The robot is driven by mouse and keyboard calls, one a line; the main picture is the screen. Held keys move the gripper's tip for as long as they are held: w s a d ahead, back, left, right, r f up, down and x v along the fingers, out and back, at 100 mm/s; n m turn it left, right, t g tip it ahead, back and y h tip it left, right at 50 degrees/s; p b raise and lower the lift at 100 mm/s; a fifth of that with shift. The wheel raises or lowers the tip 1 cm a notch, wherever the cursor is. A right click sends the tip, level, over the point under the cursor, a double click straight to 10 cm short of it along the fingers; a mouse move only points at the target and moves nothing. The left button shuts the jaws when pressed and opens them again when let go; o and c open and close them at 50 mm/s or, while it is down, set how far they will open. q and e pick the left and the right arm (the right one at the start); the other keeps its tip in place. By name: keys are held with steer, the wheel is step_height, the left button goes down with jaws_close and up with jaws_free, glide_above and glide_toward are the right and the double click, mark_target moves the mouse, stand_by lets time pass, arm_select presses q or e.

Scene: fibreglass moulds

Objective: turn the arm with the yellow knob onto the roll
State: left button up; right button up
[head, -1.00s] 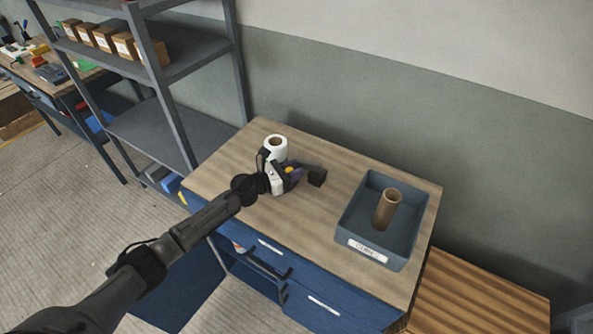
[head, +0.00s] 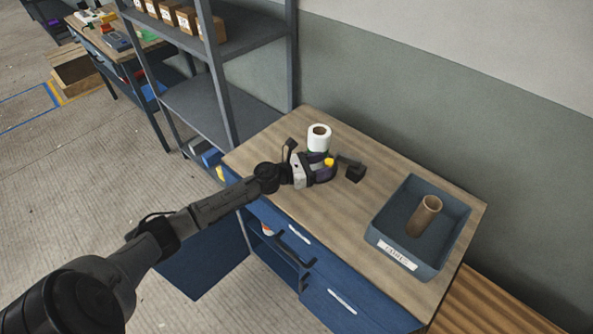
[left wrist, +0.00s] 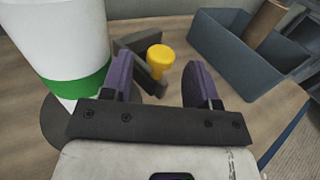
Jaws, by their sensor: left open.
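The yellow knob (left wrist: 160,57) sits on a dark arm (left wrist: 138,57) in the left wrist view. It is ahead of and between the fingers of my open left gripper (left wrist: 163,82), and I cannot tell whether either finger touches it. In the head view the knob (head: 329,162) shows at the tips of my left gripper (head: 325,170). The white roll (head: 319,138) stands upright just behind the gripper. In the left wrist view the roll (left wrist: 62,40) is at the left, with a green band near its bottom, on a dark round base (left wrist: 58,122). My right gripper is not in view.
A blue-grey bin (head: 385,232) with a white label holds an upright brown tube (head: 425,215) at the bench's right. The wooden bench top (head: 300,228) is clear in front. Grey shelving (head: 215,105) stands left of the bench, and an open blue cabinet door (head: 205,262) hangs below.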

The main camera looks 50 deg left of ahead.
arm_select(q)
steer(key=v, duration=0.9)
steer(key=shift+s+b, duration=0.15)
steer(key=shift+b, duration=0.25)
steer(key=shift+c, duration=0.2)
